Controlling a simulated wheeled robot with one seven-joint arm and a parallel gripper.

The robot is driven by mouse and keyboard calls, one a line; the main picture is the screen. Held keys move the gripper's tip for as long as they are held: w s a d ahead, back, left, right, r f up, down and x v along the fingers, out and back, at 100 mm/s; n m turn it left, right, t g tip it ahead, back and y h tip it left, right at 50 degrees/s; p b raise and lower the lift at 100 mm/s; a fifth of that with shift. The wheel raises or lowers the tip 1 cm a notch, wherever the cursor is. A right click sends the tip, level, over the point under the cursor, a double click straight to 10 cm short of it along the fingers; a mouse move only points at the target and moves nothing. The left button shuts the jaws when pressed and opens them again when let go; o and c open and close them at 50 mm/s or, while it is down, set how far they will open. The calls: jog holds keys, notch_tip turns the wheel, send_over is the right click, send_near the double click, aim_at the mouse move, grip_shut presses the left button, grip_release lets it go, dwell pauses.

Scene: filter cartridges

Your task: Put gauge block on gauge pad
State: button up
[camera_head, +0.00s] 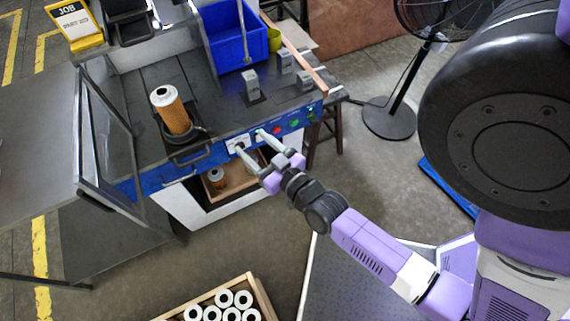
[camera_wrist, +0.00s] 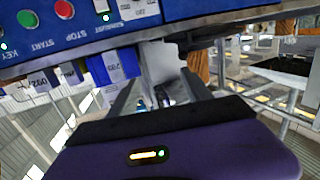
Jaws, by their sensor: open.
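Several small grey blocks stand at the back right of the dark bench top. One upright grey block (camera_head: 251,80) stands on or beside a small dark patch (camera_head: 256,99), and two more, one at the back (camera_head: 285,60) and one at the right (camera_head: 304,78), stand apart from it. I cannot tell for certain which is the gauge block or which patch is the gauge pad. My gripper (camera_head: 250,142) is open in front of the bench's blue control panel, below and in front of the blocks. It also shows in the wrist view (camera_wrist: 160,95), with no block between its fingers.
An orange filter cartridge (camera_head: 171,110) stands in a black holder at the bench's left. A blue bin (camera_head: 236,40) is behind the blocks. The blue panel (camera_head: 285,127) carries buttons. A crate of white cartridges (camera_head: 262,296) is on the floor. A fan (camera_head: 390,118) stands right.

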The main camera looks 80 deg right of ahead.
jog(key=s+a+r+n+y, duration=0.3)
jog(key=s+a+r+y, duration=0.2)
jog(key=a, duration=0.4)
jog(key=s+a+r+n+y, duration=0.3)
jog(key=s+a+r, duration=0.3)
jog(key=a, duration=0.4)
jog(key=shift+s+a+n+t+y, duration=0.15)
jog(key=shift+s+n+t+y, duration=0.25)
jog(key=shift+s+y, duration=0.45)
